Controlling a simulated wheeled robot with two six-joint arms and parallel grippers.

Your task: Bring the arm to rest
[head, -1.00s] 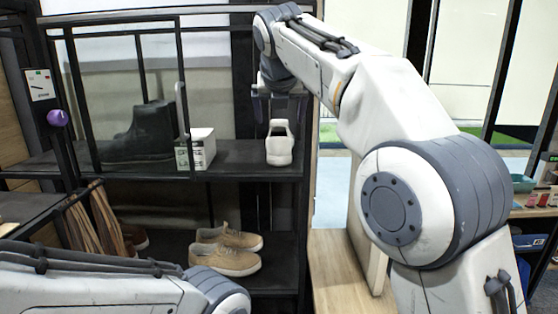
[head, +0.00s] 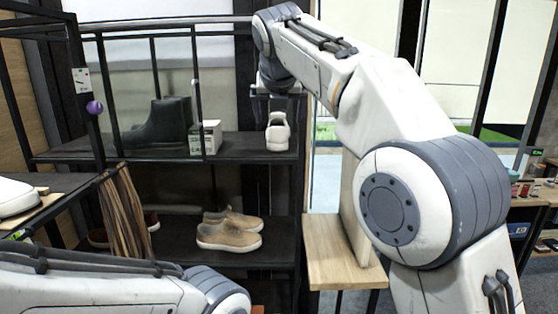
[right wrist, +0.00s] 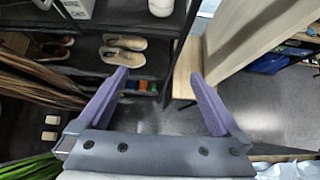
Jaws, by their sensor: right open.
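My right gripper (head: 278,98) hangs at the end of the raised right arm in the head view, partly hidden by the wrist. In the right wrist view its two purple fingers (right wrist: 160,76) are spread wide with nothing between them. A white sneaker (head: 278,134) stands on the upper dark shelf, seen below the gripper in the head view. In the right wrist view it shows at the top edge (right wrist: 161,7), beyond and apart from the fingertips. My left arm lies across the lower left of the head view; its gripper is out of frame.
The dark shelf (head: 235,146) also holds a white box (head: 207,137) and a black boot (head: 163,125). Tan shoes (head: 229,232) stand on the lower shelf. A wooden bench (head: 342,254) stands to the right. Grey floor (right wrist: 150,118) is open under the right gripper.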

